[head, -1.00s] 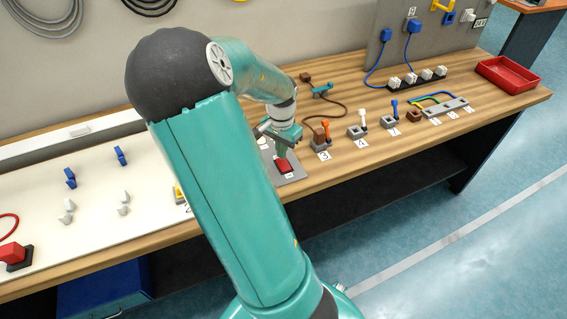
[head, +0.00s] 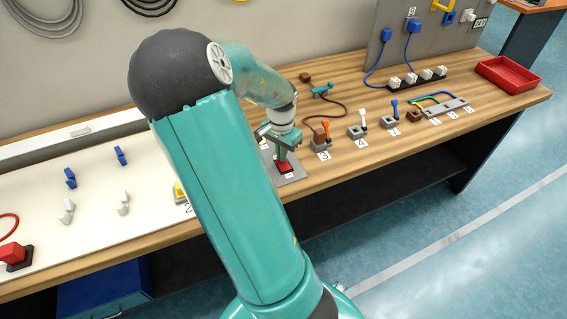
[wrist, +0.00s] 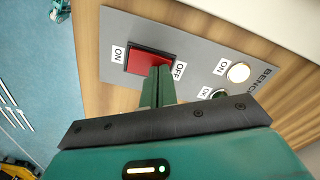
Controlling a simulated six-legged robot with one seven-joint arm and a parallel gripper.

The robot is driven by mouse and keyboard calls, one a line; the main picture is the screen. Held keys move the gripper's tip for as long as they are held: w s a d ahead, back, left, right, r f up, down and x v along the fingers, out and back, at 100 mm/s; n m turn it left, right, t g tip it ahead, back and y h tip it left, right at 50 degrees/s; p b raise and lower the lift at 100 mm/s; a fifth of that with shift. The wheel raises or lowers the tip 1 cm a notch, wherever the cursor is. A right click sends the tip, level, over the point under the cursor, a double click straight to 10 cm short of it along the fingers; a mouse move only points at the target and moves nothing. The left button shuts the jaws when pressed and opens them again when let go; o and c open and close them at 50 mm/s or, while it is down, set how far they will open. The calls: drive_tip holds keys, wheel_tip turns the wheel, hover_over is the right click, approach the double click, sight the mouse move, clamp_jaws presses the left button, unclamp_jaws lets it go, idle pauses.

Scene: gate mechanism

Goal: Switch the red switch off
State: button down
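The red switch (wrist: 148,62) is a red rocker on a grey panel (wrist: 200,45), with an ON label at its left end and an OFF label at its right in the wrist view. My gripper (wrist: 158,72) has its fingers together, with nothing visible between them. The fingertips overlap the switch's lower edge toward the OFF end; I cannot tell whether they touch it. In the head view, my gripper (head: 281,158) points down at the red switch (head: 284,168), partly covering it. The rocker's tilt is not clear.
A lit round button (wrist: 238,72) and a partly hidden one sit on the same panel, right of the switch. Levers, including an orange one (head: 326,129), stand right of the panel on the wooden bench. A red tray (head: 507,74) lies at the far right.

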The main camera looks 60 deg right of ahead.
drive_tip(key=shift+r, duration=3.45)
drive_tip(key=shift+a, duration=0.1)
drive_tip(key=w+a+r+n+t+y, duration=0.1)
drive_tip(key=w+a+r+n, duration=0.2)
drive_tip(key=a, duration=0.6)
drive_tip(key=w+a+r+n+t+y, duration=0.15)
drive_tip(key=a+r+n, duration=0.3)
drive_tip(key=a, duration=0.55)
drive_tip(key=s+a+r+n+t+h, duration=0.1)
drive_tip(key=s+a+r+n, duration=0.2)
drive_tip(key=a+n, duration=0.2)
drive_tip(key=s+a+r+n+t+h, duration=0.1)
drive_tip(key=s+a+r+n, duration=0.3)
drive_tip(key=a, duration=0.7)
drive_tip(key=shift+s+a+n+t, duration=0.2)
drive_tip(key=shift+a+n+t, duration=0.3)
drive_tip(key=shift+n, duration=0.35)
drive_tip(key=shift+d+h, duration=0.15)
drive_tip(key=shift+h, duration=0.1)
